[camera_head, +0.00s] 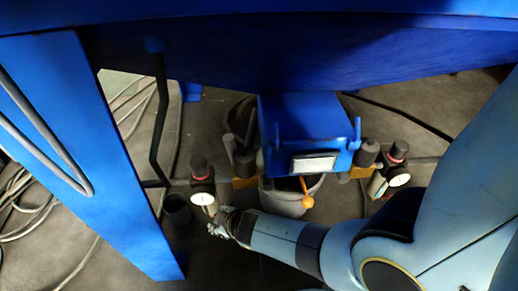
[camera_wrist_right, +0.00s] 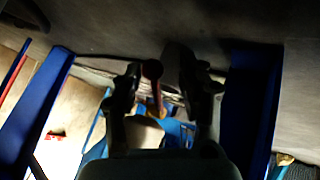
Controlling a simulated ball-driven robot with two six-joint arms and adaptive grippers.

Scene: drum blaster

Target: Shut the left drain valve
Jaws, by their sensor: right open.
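The left drain valve (camera_head: 202,187) is a dark fitting with a red ring and a white-faced gauge, left of the blue box under the machine. My right arm comes in from the right, and its gripper (camera_head: 222,222) is just below and right of this valve's gauge. In the right wrist view the gripper (camera_wrist_right: 160,88) is open, with a finger on each side. A dark reddish round knob on a stem (camera_wrist_right: 152,70) shows between the fingers; I cannot tell whether they touch it. The valve's handle position is unclear. My left gripper is out of view.
A blue box (camera_head: 308,125) with an orange ball-ended lever (camera_head: 307,202) hangs above a grey bucket (camera_head: 288,200). A similar valve with a gauge (camera_head: 399,180) is at right. A blue leg (camera_head: 95,150) stands at left, and cables (camera_head: 30,215) lie on the floor.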

